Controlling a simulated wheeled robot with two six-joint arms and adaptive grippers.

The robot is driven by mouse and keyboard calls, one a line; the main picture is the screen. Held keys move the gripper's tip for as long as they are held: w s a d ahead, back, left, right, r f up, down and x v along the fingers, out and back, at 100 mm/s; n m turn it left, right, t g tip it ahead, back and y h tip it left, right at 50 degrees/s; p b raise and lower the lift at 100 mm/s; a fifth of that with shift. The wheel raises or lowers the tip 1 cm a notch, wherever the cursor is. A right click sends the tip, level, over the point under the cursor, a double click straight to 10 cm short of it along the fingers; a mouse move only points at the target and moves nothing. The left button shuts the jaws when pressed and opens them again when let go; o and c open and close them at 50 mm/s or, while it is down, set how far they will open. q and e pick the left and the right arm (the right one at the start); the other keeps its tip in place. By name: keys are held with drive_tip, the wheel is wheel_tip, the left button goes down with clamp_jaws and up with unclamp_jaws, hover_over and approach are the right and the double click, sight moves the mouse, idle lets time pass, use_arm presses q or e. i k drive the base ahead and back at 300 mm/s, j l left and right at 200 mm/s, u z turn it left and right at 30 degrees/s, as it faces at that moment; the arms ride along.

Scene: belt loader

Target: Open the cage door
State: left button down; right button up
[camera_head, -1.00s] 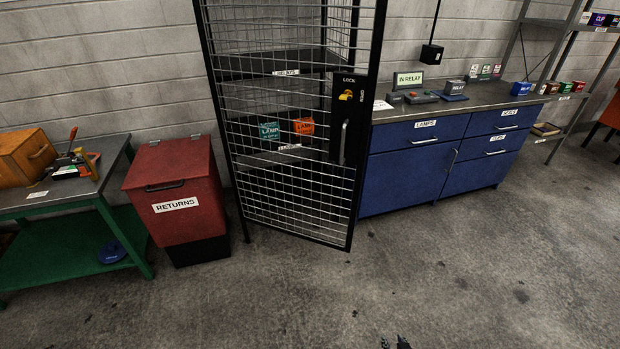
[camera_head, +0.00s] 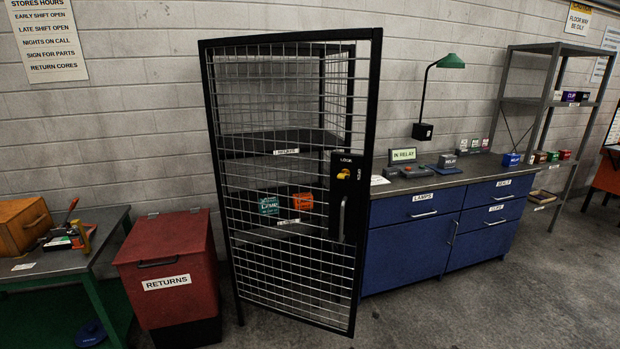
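The cage door (camera_head: 290,262) is a black frame with wire mesh, in the middle of the head view. Its right edge is nearer to me than its left edge, so it seems to stand ajar, at an angle to the cage shelves (camera_head: 285,139) behind it. A black lock plate (camera_head: 345,205) marked LOCK and OPEN is on its right side, with a yellow key or knob (camera_head: 343,174) and an upright metal handle (camera_head: 342,218). A teal box (camera_head: 268,205) and an orange box (camera_head: 303,201) show through the mesh. Neither of my grippers is in view.
A red RETURNS bin (camera_head: 168,262) stands left of the cage, with a green-framed bench (camera_head: 50,262) beyond it. A blue cabinet (camera_head: 402,258) stands close on the right, a metal shelf rack (camera_head: 553,100) past it. Floor (camera_head: 455,318) is clear at front right.

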sight(350, 199)
drive_tip(key=u, duration=2.05)
drive_tip(key=l+u, duration=0.4)
drive_tip(key=k+l+u, duration=0.15)
drive_tip(key=l+u, duration=0.3)
drive_tip(key=k+l+u, duration=0.2)
drive_tip(key=l+u, duration=0.2)
drive_tip(key=k+l+u, duration=1.1)
drive_tip(key=k, duration=0.2)
drive_tip(key=k+l+z, duration=0.1)
drive_tip(key=k, duration=0.45)
drive_tip(key=k+l, duration=0.1)
drive_tip(key=k, duration=0.45)
drive_tip(key=k+l+z, duration=0.15)
drive_tip(key=k, duration=0.4)
drive_tip(key=k+l, duration=0.2)
drive_tip(key=k, duration=0.35)
drive_tip(key=j+z, duration=0.05)
